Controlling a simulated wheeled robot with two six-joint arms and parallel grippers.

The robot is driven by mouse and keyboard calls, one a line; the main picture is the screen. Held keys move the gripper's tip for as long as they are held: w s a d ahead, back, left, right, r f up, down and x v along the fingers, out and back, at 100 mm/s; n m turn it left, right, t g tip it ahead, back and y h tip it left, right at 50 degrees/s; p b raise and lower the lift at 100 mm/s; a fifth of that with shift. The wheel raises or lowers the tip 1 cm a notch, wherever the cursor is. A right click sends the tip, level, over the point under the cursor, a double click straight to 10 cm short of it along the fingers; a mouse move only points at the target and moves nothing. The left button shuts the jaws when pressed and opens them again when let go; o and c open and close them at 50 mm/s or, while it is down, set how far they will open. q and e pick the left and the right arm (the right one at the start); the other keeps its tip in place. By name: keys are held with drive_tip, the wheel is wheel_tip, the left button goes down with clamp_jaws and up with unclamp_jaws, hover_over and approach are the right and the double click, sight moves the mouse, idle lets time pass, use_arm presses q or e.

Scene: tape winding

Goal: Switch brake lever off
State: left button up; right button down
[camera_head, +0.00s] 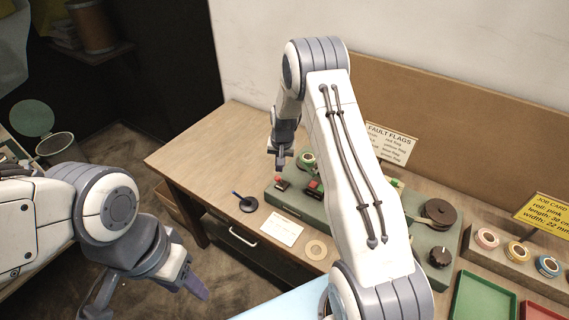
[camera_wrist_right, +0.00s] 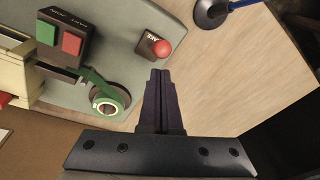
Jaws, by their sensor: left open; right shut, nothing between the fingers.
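The brake lever (camera_wrist_right: 161,48) is a red round knob on a small dark block with partly legible white lettering. It stands on the grey-green machine base (camera_wrist_right: 125,25), and a small red part at the base's left end in the head view (camera_head: 282,184) looks like it. My right gripper (camera_wrist_right: 160,75) is shut and empty; its tips appear just short of the knob in the wrist view, and contact cannot be judged. The right gripper also shows in the head view (camera_head: 279,163), above the machine's left end. My left gripper (camera_head: 148,298) is open and empty, away from the machine.
Green and red buttons (camera_wrist_right: 60,38) sit near the lever, with a green arm and ring (camera_wrist_right: 108,103) beside them. A dark round stand (camera_head: 248,204) is on the table left of the machine. My right arm hides the machine's middle. The table's left end is clear.

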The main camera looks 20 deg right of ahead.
use_arm(q)
drive_tip(key=shift+r+p, duration=0.3)
drive_tip(key=shift+r, duration=0.1)
use_arm(e)
drive_tip(key=shift+d+r, duration=0.1)
drive_tip(key=shift+r, duration=0.6)
use_arm(q)
drive_tip(key=shift+w+a+f+b, duration=0.1)
drive_tip(key=shift+w+f+b, duration=0.15)
drive_tip(key=shift+f+b, duration=0.65)
drive_tip(key=shift+w+f+b, duration=0.25)
drive_tip(key=shift+f+b, duration=0.55)
drive_tip(key=shift+b, duration=0.05)
use_arm(e)
drive_tip(key=s+a+r, duration=0.2)
drive_tip(key=a+r, duration=0.2)
drive_tip(key=r, duration=0.4)
drive_tip(key=shift+r, duration=0.2)
